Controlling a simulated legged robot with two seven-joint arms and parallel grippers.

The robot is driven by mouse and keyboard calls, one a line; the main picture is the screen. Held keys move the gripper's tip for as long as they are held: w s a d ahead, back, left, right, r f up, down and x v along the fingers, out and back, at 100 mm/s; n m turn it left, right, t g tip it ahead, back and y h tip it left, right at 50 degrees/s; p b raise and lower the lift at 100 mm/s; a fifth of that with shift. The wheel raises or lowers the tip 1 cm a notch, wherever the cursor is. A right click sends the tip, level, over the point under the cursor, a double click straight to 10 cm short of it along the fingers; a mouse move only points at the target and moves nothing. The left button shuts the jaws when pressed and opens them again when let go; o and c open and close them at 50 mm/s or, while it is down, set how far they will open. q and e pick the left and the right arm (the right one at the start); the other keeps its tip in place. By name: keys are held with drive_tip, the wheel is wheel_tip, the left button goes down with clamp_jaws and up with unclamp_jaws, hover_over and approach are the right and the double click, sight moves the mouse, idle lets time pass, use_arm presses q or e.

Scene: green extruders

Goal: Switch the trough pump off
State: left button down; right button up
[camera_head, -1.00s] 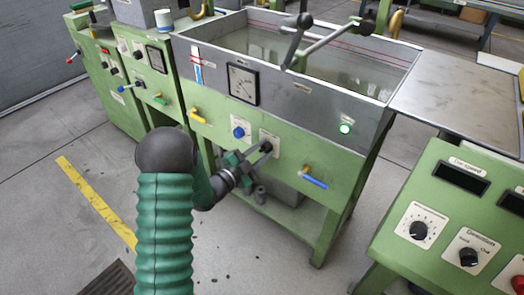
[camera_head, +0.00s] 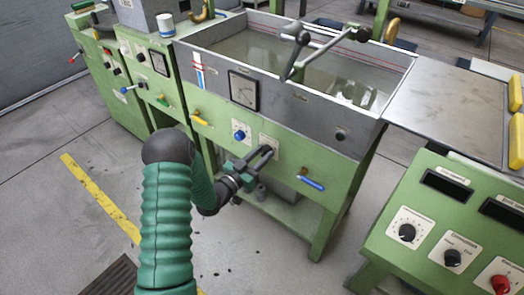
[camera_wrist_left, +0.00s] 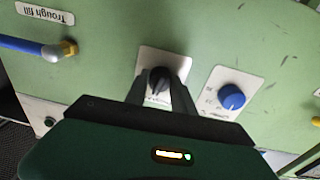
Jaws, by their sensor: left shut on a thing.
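The green trough bench carries a white plate (camera_head: 269,142) with a black knob on its front panel. In the left wrist view the black knob (camera_wrist_left: 159,77) sits between my fingertips on its white plate, and the label below it is mostly hidden. My left gripper (camera_head: 266,152) is shut on this knob; it also shows in the left wrist view (camera_wrist_left: 160,88). A round lamp (camera_head: 341,135) on the trough's grey front is dark. The water trough (camera_head: 345,112) stands above the panel. My right gripper is in neither view.
A blue knob (camera_head: 239,134) sits close beside the plate, left in the head view. A blue-handled "Trough fill" valve (camera_head: 312,183) is to the right, a yellow-handled valve (camera_head: 199,120) to the left. A green control console (camera_head: 440,225) stands at the right front.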

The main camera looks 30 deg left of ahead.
use_arm(q)
drive_tip(key=shift+f+n+p, duration=0.15)
drive_tip(key=shift+n+p, duration=0.35)
drive_tip(key=shift+n, duration=0.6)
drive_tip(key=c, duration=1.1)
unclamp_jaws()
drive_tip(key=shift+a, duration=0.1)
drive_tip(key=shift+o, duration=0.2)
drive_tip(key=shift+s, duration=0.1)
drive_tip(key=s+a+f+p, duration=0.1)
drive_tip(key=s+a+p, duration=0.1)
drive_tip(key=s, duration=1.4)
drive_tip(key=shift+s+p, duration=0.25)
drive_tip(key=shift+p, duration=0.55)
